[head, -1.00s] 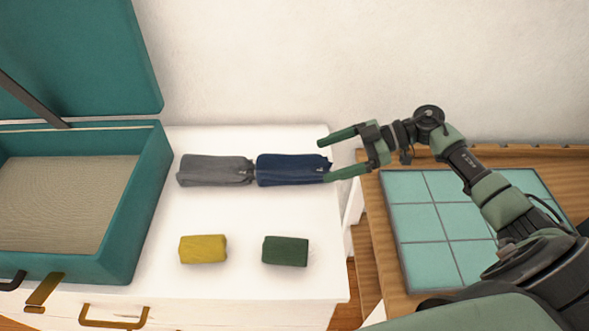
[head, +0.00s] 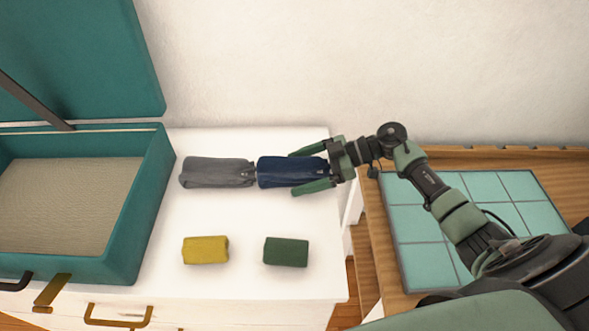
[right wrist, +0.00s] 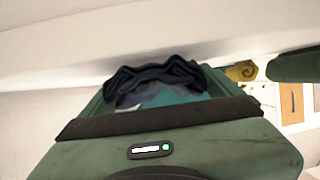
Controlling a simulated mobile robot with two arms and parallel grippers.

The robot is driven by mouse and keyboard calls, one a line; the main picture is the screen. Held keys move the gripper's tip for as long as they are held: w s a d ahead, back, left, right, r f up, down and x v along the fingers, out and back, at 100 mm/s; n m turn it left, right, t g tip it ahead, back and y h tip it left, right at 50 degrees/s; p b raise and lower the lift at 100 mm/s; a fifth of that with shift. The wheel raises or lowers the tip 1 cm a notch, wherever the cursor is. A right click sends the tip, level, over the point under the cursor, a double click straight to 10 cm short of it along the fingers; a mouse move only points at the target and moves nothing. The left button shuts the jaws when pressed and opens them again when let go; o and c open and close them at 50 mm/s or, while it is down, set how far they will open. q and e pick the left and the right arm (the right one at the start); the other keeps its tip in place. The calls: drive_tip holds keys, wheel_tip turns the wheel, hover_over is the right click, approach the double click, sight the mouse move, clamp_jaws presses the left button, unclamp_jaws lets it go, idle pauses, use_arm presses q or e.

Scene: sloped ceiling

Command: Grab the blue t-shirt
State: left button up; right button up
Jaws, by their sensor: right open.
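The blue t-shirt (head: 285,172) is a dark navy folded bundle on the white dresser top. Its left end is beside the grey folded bundle (head: 215,172). My right gripper (head: 303,172) is open, with one finger along the far side of the blue bundle's right end and one along its near side. Whether the fingers touch the cloth I cannot tell. In the right wrist view the dark blue cloth (right wrist: 155,76) shows just beyond the gripper's green body, which hides much of the view. My left gripper is not in view.
A yellow bundle (head: 205,250) and a green bundle (head: 286,252) lie nearer on the white dresser (head: 245,225). An open teal suitcase (head: 150,200) stands on the left. A wooden table with a teal tiled mat (head: 415,235) is on the right. The wall is behind.

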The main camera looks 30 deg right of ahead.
drive_tip(key=c, duration=1.6)
